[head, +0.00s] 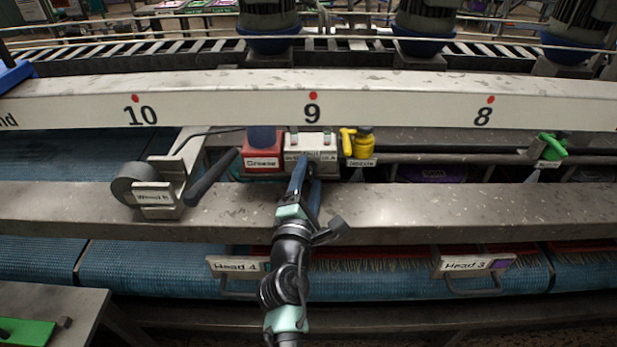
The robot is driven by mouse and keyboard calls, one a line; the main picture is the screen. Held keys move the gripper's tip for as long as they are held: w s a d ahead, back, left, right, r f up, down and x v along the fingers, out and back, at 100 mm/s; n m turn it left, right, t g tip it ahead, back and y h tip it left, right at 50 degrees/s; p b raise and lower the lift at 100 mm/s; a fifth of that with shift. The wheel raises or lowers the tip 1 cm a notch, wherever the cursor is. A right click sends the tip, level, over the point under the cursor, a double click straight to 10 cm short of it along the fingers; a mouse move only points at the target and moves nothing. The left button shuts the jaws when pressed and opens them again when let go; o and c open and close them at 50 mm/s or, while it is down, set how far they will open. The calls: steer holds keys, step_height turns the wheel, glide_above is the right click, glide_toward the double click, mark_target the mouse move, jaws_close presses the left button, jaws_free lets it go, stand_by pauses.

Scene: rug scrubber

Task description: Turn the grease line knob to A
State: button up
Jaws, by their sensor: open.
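A red box labelled "Grease" (262,162) stands behind the front rail, with a dark blue cylinder (262,138) above it. Just right of it is a pale box (318,140) with a label strip, partly hidden by my gripper; its small print is only partly readable. I cannot make out a knob or its pointer clearly, nor which letter it points at. My gripper (306,172) reaches up from below, over the front rail, with its blue fingers open in front of the pale box. I cannot tell whether they touch it.
A yellow valve handle (359,144) is close on the right, and a green one (550,147) farther right. A dark lever (211,176) stands left, beside a grey roller bracket (140,185). The front rail (430,208) runs across below; a numbered beam (400,105) crosses above.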

steer(key=shift+w, duration=0.1)
steer(key=shift+c, duration=0.2)
jaws_close()
steer(key=shift+r, duration=0.1)
steer(key=m+p, duration=0.1)
steer(key=m, duration=0.4)
steer(key=shift+r+g, duration=0.2)
steer(key=shift+g, duration=0.2)
steer(key=m+y+p, duration=0.1)
steer(key=m, duration=0.4)
steer(key=shift+d+m, duration=0.15)
steer(key=shift+m, duration=0.25)
steer(key=shift+y, duration=0.3)
steer(key=shift+o, duration=0.2)
jaws_free()
steer(key=shift+f+g, duration=0.1)
steer(key=shift+g, duration=0.2)
